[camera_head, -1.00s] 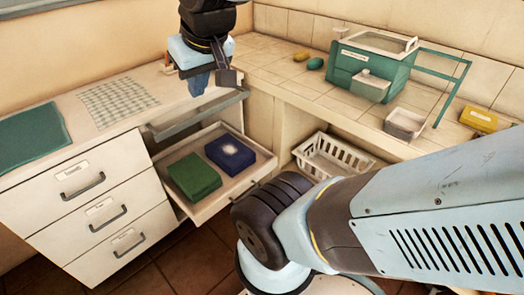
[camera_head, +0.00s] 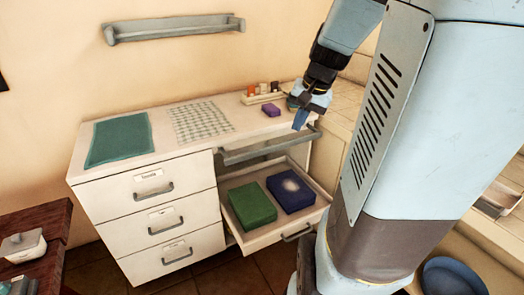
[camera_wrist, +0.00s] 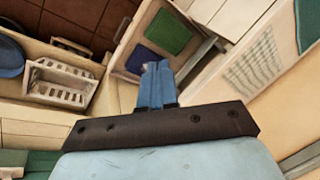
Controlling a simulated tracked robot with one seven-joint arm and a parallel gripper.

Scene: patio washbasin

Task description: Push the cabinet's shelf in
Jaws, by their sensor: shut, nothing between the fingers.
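The cabinet's shelf (camera_head: 262,237) is a pale tray pulled out at the right of the white cabinet, with a dark handle (camera_head: 297,232) on its front. It holds a green block (camera_head: 252,206) and a dark blue block (camera_head: 291,190). The shelf also shows beyond my fingers in the wrist view (camera_wrist: 139,27). My gripper (camera_head: 299,121) is shut and empty, above the right end of the cabinet top and higher than the shelf. It looks apart from the shelf. The blue fingers (camera_wrist: 156,67) point toward the shelf in the wrist view.
A grey rail (camera_head: 268,147) crosses above the shelf. Three closed drawers (camera_head: 161,217) stand to its left. A white basket (camera_wrist: 62,80) is near the shelf in the wrist view.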

